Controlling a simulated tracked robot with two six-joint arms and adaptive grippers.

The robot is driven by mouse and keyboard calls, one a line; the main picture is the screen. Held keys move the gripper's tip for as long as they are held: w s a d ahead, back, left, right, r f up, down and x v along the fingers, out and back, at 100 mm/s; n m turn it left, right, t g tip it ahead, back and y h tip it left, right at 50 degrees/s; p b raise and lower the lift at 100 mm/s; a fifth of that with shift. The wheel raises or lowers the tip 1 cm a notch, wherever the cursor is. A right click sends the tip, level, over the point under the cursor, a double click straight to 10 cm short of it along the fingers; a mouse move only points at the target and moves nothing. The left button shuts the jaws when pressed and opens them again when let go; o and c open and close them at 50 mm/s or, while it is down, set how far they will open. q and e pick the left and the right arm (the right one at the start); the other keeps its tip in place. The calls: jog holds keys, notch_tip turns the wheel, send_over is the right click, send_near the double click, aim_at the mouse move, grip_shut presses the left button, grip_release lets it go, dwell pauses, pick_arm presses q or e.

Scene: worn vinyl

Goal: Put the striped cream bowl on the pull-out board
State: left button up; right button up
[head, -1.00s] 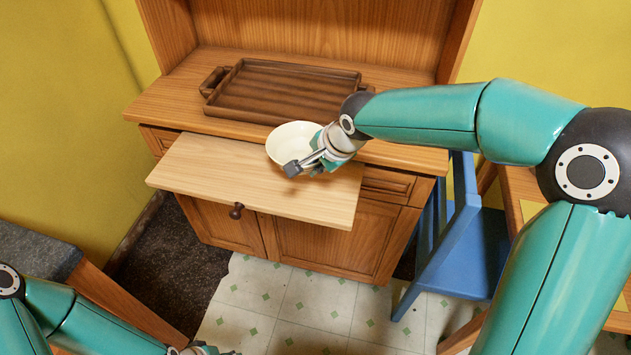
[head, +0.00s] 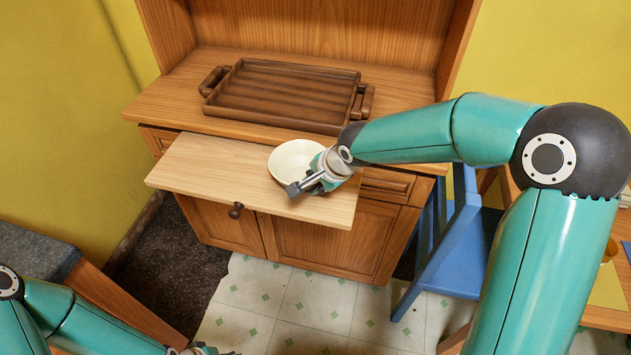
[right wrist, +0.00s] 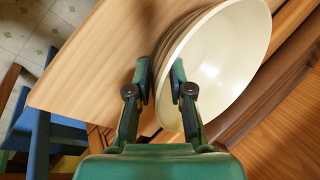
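The cream bowl (head: 294,157) is over the right part of the pale pull-out board (head: 215,168), close to the cabinet front. I cannot tell if its base touches the board. My right gripper (head: 300,188) is at the bowl's near right side. In the right wrist view the gripper (right wrist: 162,82) has one finger inside the bowl (right wrist: 222,62) and one outside, shut on its wall, where brown stripes show. The board (right wrist: 100,68) lies beyond. My left gripper (head: 205,350) is at the bottom edge, partly cut off, away from the board.
A brown wooden tray (head: 285,92) with handles lies on the cabinet top (head: 160,101) behind the board. A blue chair (head: 455,245) stands right of the cabinet. A dark counter (head: 35,237) is at the left. The board's left part is clear.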

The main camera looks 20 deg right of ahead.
jog(key=shift+o, duration=0.2)
jog(key=v, duration=1.2)
jog(key=shift+s+d, duration=0.1)
jog(key=shift+s, duration=0.05)
